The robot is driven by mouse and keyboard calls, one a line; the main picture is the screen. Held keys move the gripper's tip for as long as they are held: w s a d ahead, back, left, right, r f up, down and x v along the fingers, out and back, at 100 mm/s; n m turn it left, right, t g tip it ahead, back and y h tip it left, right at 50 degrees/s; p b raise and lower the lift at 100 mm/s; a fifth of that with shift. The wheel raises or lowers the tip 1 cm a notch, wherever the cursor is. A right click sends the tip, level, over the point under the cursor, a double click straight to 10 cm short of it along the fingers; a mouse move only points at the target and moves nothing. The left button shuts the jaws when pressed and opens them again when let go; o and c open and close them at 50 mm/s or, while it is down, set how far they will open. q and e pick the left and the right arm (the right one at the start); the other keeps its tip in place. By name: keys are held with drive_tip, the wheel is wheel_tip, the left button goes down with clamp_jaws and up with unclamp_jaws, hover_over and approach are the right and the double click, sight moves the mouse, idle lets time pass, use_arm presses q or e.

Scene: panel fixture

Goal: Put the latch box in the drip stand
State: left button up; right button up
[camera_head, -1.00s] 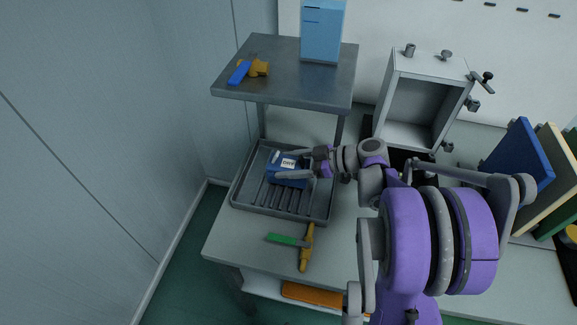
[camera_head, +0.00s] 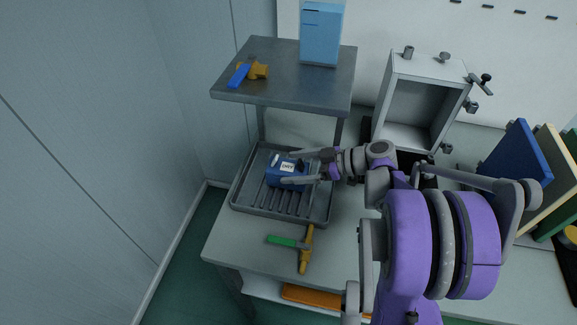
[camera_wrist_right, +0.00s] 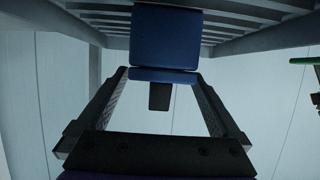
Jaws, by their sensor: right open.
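The latch box (camera_head: 274,176), blue with a white label, sits on the ribbed grey tray at the bottom of the drip stand (camera_head: 322,217), under its upper shelf. My right gripper (camera_head: 289,168) is open, with one finger on the far side and one on the near side of the box. In the right wrist view the box (camera_wrist_right: 164,40) lies mostly beyond the tips of the open gripper (camera_wrist_right: 161,74). Whether a finger touches it I cannot tell. My left gripper is not in view.
The stand's upper shelf (camera_head: 290,82) overhangs the tray and holds a light blue box (camera_head: 321,35) and a blue-and-yellow tool (camera_head: 240,75). A green-and-yellow hammer (camera_head: 306,250) lies in front. An open grey case (camera_head: 420,105) and upright books (camera_head: 517,160) stand right.

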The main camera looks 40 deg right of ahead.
drive_tip(key=v, duration=1)
drive_tip(key=shift+p, duration=0.4)
idle(0.6)
